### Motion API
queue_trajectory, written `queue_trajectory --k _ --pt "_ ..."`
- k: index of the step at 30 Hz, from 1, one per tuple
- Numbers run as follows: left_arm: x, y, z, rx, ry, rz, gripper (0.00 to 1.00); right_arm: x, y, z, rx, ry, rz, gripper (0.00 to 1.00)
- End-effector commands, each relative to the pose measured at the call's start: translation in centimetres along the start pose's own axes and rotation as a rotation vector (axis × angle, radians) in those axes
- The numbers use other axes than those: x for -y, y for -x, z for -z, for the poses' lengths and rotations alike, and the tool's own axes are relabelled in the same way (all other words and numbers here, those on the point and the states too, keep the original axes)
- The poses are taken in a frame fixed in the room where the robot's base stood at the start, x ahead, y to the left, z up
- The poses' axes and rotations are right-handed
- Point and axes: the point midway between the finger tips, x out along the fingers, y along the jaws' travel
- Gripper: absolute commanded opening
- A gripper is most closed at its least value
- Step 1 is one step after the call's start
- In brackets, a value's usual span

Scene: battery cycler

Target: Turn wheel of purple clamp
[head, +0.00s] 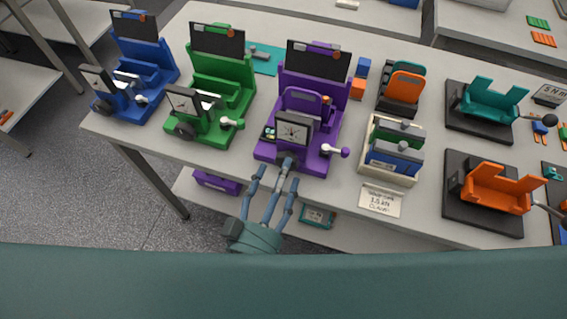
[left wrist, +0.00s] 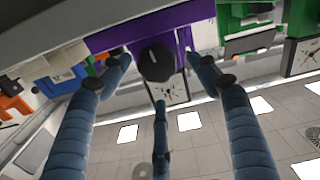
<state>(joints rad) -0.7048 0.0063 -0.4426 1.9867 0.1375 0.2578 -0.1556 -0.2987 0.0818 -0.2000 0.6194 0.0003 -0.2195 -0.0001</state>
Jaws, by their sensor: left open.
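My left gripper (head: 278,172) is open in front of the clamp. In the left wrist view its three fingers (left wrist: 157,78) spread around the wheel, with gaps on both sides. Whether the lower finger touches it I cannot tell. My right gripper is out of view.
A green clamp (head: 224,83) and a blue clamp (head: 150,62) stand to the left. A cream tray with battery cells (head: 388,178) and a label card (head: 381,201) lie to the right. An orange fixture (head: 497,190) and a teal fixture (head: 493,100) stand farther right.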

Motion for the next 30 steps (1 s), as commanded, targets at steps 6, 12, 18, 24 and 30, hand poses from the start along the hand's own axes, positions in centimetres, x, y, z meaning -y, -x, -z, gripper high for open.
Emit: queue_trajectory --k 6,12,18,24,30 --pt "0.0 4.9 -0.1 0.004 0.0 -0.001 0.61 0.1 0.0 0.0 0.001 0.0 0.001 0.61" --pt "0.0 7.7 0.1 -0.002 0.001 0.0 0.61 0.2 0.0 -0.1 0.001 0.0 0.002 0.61" --pt "0.0 8.5 0.2 -0.005 0.001 0.0 0.61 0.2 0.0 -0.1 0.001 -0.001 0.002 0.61" --pt "0.0 8.5 0.2 -0.005 0.001 0.001 0.61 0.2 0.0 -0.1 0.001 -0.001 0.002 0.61" --pt "0.9 8.5 -5.0 0.092 -0.027 -0.007 0.61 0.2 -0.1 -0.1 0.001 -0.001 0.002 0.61"
